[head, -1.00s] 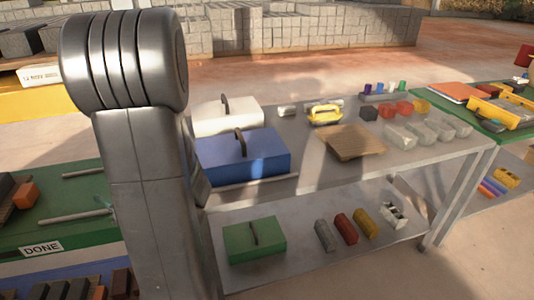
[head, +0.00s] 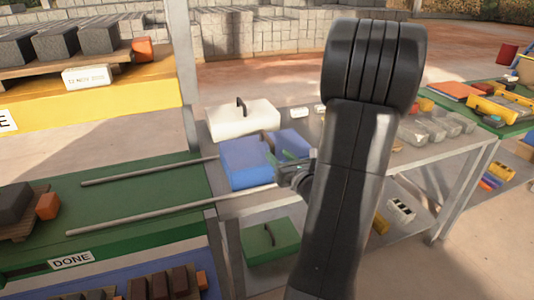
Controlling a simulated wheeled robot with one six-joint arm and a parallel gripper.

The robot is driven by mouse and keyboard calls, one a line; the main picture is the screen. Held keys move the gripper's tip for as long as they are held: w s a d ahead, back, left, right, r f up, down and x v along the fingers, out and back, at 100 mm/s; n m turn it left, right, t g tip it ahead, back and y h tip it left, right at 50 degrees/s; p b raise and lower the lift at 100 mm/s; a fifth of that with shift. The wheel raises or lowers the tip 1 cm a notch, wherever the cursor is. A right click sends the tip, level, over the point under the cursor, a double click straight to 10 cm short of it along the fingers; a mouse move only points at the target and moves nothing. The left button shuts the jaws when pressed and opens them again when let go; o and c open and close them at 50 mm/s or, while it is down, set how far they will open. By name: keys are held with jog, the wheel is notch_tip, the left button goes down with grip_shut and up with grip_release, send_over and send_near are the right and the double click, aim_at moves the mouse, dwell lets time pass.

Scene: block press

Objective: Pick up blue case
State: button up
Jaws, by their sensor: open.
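The blue case (head: 244,160) is on the upper shelf of the grey metal table, in front of the white case (head: 243,118). Part of its blue surface shows left of my gripper, and more shows behind it. A dark line crosses between them, and I cannot tell whether that is its handle or part of my gripper. My gripper (head: 281,167) is open at the front right of the blue case, overlapping it in the picture. I cannot tell whether they touch. My arm hides the table right of the case.
Two grey rods (head: 160,212) stick out from the green bench marked DONE toward the blue case. A green case (head: 270,239) lies on the lower shelf. A grey table post (head: 184,75) stands at left. Clear blocks (head: 435,128) sit at right.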

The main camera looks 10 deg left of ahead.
aim_at(274, 147)
jog(key=shift+w+a, duration=0.2)
jog(key=shift+w, duration=0.3)
jog(key=shift+w+d+x, duration=0.1)
jog(key=shift+x, duration=1.35)
jog(key=shift+w+d+x, duration=0.1)
jog(key=shift+d+x, duration=0.05)
jog(key=shift+x, duration=1.3)
grip_shut()
